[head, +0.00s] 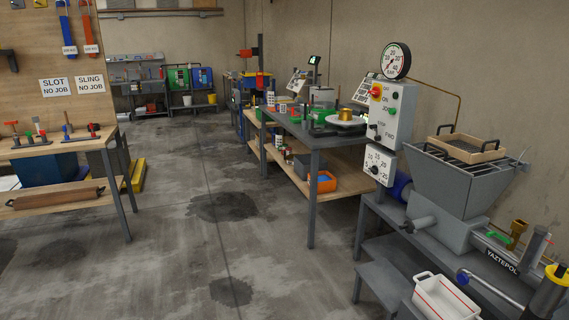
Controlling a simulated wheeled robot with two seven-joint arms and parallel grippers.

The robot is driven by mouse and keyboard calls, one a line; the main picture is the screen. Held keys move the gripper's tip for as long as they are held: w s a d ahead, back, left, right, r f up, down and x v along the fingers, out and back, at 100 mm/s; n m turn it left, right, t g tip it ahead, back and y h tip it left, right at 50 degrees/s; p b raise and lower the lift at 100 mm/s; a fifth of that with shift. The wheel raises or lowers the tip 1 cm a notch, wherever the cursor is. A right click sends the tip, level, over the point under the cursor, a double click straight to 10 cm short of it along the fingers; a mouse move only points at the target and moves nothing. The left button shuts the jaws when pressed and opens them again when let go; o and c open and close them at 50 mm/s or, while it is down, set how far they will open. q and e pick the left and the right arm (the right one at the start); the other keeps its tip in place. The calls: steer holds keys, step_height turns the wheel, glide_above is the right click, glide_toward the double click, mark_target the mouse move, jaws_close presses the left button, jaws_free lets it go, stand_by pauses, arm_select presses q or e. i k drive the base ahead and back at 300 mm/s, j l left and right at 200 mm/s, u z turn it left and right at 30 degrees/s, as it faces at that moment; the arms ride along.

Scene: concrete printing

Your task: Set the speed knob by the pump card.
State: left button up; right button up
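The speed knob (374,170) is a small dark knob on a white dial box with numbers from about 5 to 25, below the grey control box (394,112) at right. The knob's exact setting is too small to read. A white card with printed lines (375,87), possibly the pump card, is at the control box's upper left; its text is unreadable. The grey pump (460,195) with its hopper stands right of the dial, marked "YAZTEPOL". Neither of my grippers is in view.
A round gauge (395,61) tops the control box, which carries a red-and-yellow stop button (376,92) and other buttons. A white tray (444,298) sits low in front of the pump. A cluttered workbench (311,140) stands left of it. The middle floor is clear, with dark wet patches.

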mark_target(375, 170)
steer(key=i, duration=2.35)
